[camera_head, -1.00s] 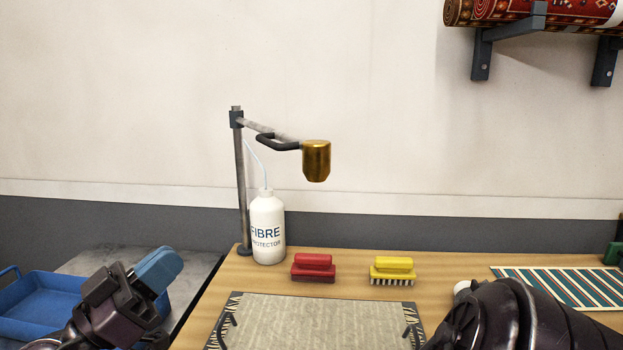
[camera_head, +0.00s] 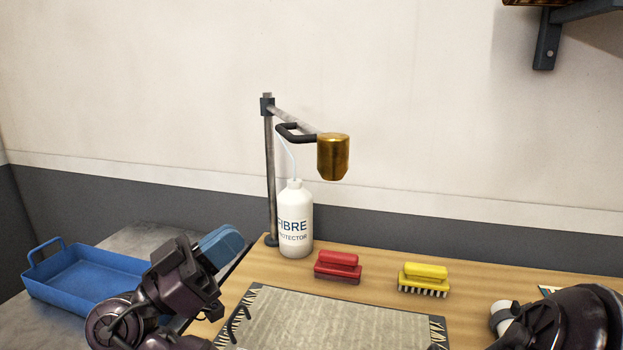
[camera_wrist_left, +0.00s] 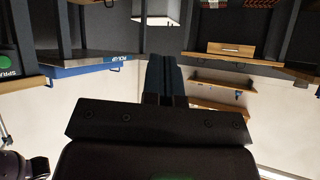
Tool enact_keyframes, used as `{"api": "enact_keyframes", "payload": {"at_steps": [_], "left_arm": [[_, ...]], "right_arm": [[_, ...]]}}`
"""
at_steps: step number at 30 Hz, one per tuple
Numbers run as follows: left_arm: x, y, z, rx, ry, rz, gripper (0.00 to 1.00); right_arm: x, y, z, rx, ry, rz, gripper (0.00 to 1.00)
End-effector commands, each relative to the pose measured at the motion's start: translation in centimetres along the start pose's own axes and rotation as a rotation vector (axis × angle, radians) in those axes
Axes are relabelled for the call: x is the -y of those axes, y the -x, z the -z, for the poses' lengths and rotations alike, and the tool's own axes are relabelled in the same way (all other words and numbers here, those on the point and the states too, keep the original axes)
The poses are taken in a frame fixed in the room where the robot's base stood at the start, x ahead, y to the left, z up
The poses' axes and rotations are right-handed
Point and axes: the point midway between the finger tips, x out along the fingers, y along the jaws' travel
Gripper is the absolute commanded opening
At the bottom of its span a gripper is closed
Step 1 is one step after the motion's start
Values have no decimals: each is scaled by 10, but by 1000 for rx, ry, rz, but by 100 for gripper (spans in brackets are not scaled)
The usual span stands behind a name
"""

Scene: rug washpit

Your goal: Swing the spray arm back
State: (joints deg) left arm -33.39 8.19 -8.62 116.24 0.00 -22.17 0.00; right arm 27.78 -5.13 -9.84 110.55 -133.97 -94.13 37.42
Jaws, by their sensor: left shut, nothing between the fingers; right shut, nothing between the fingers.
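The spray arm (camera_head: 295,118) is a grey bar on an upright post (camera_head: 270,185) at the back of the bench. It has a black loop handle (camera_head: 291,136) and a brass spray head (camera_head: 333,157) at its free end. It points right and toward me, above the bench. My left gripper (camera_wrist_left: 164,72) shows in the left wrist view, shut and empty, facing distant benches.
A white fibre protector bottle (camera_head: 295,222) stands beside the post, with a thin tube rising from it. A red brush (camera_head: 338,267), a yellow brush (camera_head: 423,279) and a fringed grey rug (camera_head: 330,322) lie on the bench. A blue tray (camera_head: 90,277) sits on the left.

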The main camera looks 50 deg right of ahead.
Motion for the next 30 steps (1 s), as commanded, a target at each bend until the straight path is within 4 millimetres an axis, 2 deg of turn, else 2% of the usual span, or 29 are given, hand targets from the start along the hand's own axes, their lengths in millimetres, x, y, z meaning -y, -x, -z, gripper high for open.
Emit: {"api": "enact_keyframes", "payload": {"at_steps": [7,11,14,22,30], "left_arm": [[1,0,0,0,-2,0,0],[1,1,3,-4,-3,1,0],[2,2,7,-8,-3,2,0],[4,10,15,-13,-1,5,0],[7,21,15,-1,3,10,0]], "right_arm": [[0,-1,0,0,0,0,0],[0,-8,1,1,-1,-2,0],[-1,-19,2,0,-2,-3,0],[-1,-66,3,0,-3,-4,0],[-1,-112,3,-1,-2,-3,0]]}}
